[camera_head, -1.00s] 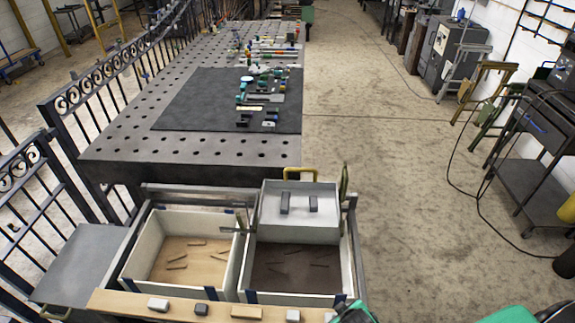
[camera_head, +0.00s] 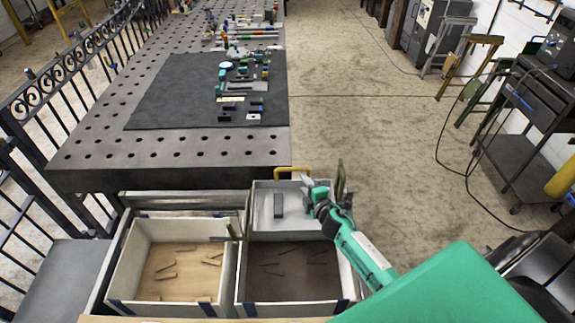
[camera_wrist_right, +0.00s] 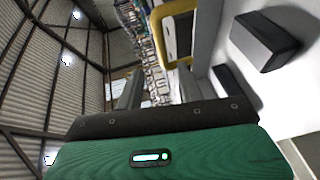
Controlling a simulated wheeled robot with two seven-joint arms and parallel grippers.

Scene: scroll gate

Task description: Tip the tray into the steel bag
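A pale grey tray (camera_head: 262,222) with a yellow handle (camera_head: 293,172) at its back sits at the rear of the dark-floored right bin (camera_head: 342,283). A dark grey block (camera_head: 278,205) lies in it. The right wrist view shows two dark blocks, the nearer one (camera_wrist_right: 265,42) large, and the yellow handle (camera_wrist_right: 172,12). My right gripper (camera_head: 308,184) is at the tray's back right, near the handle. Its fingers (camera_wrist_right: 160,90) stand apart with nothing visible between them. I cannot tell whether it touches the tray. My left gripper is not in view.
A left bin (camera_head: 120,268) with a light wooden floor stands beside the right bin. Both hold several thin strips. A perforated table (camera_head: 190,165) with a dark mat and small parts stands behind. A thin upright post (camera_head: 341,183) stands right of the tray.

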